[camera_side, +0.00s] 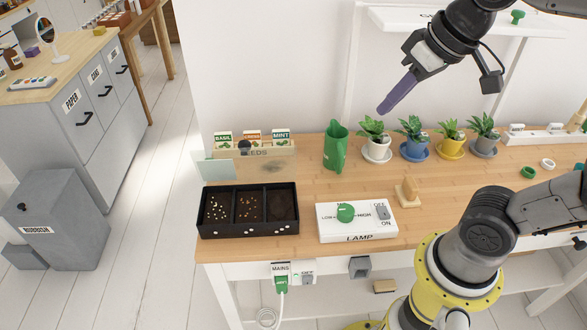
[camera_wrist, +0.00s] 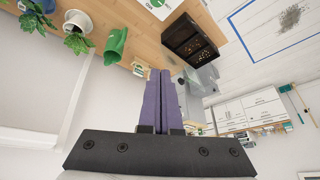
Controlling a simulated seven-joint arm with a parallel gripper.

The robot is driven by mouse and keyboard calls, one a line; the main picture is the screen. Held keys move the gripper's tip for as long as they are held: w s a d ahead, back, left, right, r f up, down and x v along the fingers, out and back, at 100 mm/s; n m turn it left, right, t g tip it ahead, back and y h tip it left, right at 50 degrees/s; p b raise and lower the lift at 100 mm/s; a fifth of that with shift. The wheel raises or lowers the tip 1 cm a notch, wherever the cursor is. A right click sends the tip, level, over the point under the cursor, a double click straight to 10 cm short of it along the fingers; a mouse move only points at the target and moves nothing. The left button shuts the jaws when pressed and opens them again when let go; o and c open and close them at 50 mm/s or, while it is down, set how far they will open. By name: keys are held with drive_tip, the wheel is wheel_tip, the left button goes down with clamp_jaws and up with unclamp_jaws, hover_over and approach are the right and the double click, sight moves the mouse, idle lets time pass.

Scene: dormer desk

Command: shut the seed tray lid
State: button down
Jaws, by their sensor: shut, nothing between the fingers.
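The black seed tray (camera_side: 248,232) sits at the front left of the wooden desk. Its three compartments hold dark soil, with pale seeds in the left and middle ones. A clear panel (camera_side: 217,169), which looks like its lid, stands raised behind the tray; its exact outline is hard to see. In the wrist view the tray (camera_wrist: 190,38) is beyond my fingertips, with the clear lid (camera_wrist: 203,77) beside it. My gripper (camera_side: 383,109) has purple fingers, shut and empty, high above the desk, up and right of the tray. The fingers also show in the wrist view (camera_wrist: 160,72).
A box of seed packets (camera_side: 268,160) stands behind the tray. A green watering can (camera_side: 335,148) and several potted plants (camera_side: 375,136) line the desk's back. The lamp switch panel (camera_side: 357,224) is right of the tray, near a wooden block (camera_side: 407,194).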

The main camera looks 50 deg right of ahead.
drive_tip(key=s+f+n, duration=0.1)
drive_tip(key=s+f, duration=0.5)
drive_tip(key=f, duration=0.1)
drive_tip(key=w+r+m, duration=0.5)
drive_tip(key=w+r, duration=0.3)
drive_tip(key=r, duration=0.5)
drive_tip(key=w+r+m+g, duration=0.2)
drive_tip(key=w+r, duration=0.2)
drive_tip(key=w, duration=0.9)
drive_tip(key=w+a+f+m+g, duration=0.15)
drive_tip(key=w+f, duration=0.25)
drive_tip(key=w, duration=0.7)
drive_tip(key=w+a+f, duration=0.1)
drive_tip(key=w+f, duration=0.4)
drive_tip(key=g, duration=0.2)
hover_over(246, 161)
drive_tip(key=w+d, duration=0.3)
drive_tip(key=d, duration=0.1)
wheel_tip(246, 161, down, 18)
drive_tip(key=shift+w+a, duration=0.2)
drive_tip(key=shift+a, duration=0.05)
